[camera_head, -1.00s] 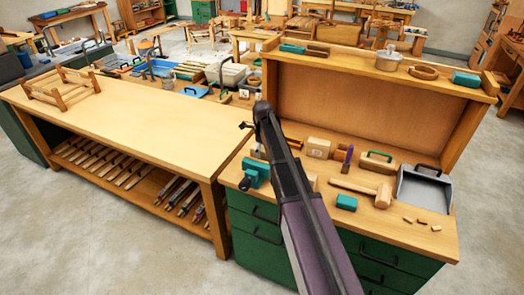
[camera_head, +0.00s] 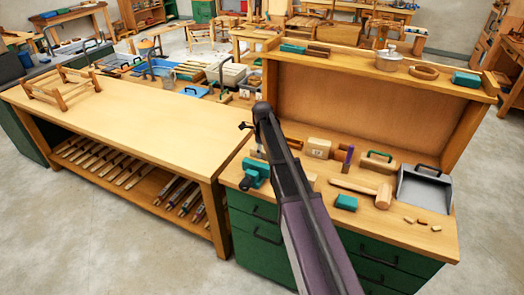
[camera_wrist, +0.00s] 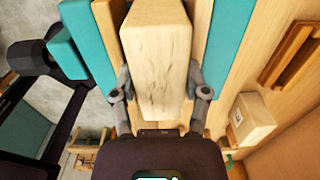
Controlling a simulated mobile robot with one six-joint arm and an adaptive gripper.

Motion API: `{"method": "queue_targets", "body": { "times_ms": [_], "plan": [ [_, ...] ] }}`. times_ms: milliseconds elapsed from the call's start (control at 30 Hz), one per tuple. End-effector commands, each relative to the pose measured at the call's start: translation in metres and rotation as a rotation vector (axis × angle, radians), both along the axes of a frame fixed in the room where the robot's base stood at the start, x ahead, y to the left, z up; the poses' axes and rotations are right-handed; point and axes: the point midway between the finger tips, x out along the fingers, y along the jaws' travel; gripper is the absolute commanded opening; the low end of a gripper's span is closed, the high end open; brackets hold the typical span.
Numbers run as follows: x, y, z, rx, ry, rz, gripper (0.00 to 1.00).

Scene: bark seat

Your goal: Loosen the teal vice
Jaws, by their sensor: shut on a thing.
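The teal vice (camera_head: 256,172) sits at the left front of the green-drawered bench, its dark handle end towards the front left. My arm hides its right side in the head view. In the wrist view, teal parts of the vice (camera_wrist: 229,42) show left and right of a pale wood block (camera_wrist: 157,45). My gripper (camera_wrist: 160,85) has one finger on each side of this block and is shut on it. The block's far end runs out of the picture. My gripper's fingers are hidden behind the arm in the head view.
A tall wooden back panel (camera_head: 365,110) with a shelf stands behind. The long workbench top (camera_head: 130,120) at left is mostly bare.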

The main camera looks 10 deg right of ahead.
Motion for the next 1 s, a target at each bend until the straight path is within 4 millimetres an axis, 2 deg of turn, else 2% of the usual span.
{"method": "queue_targets", "body": {
  "times_ms": [367,400,500,1000],
  "plan": [
    [-0.0007,0.0002,0.0003,0.0,0.0,0.0,0.0],
    [-0.0007,0.0002,0.0003,0.0,0.0,0.0,0.71],
    [-0.0007,0.0001,0.0003,0.0,0.0,0.0,0.99],
    [-0.0006,-0.0002,0.0003,0.0,0.0,-0.001,1.0]
  ]
}}
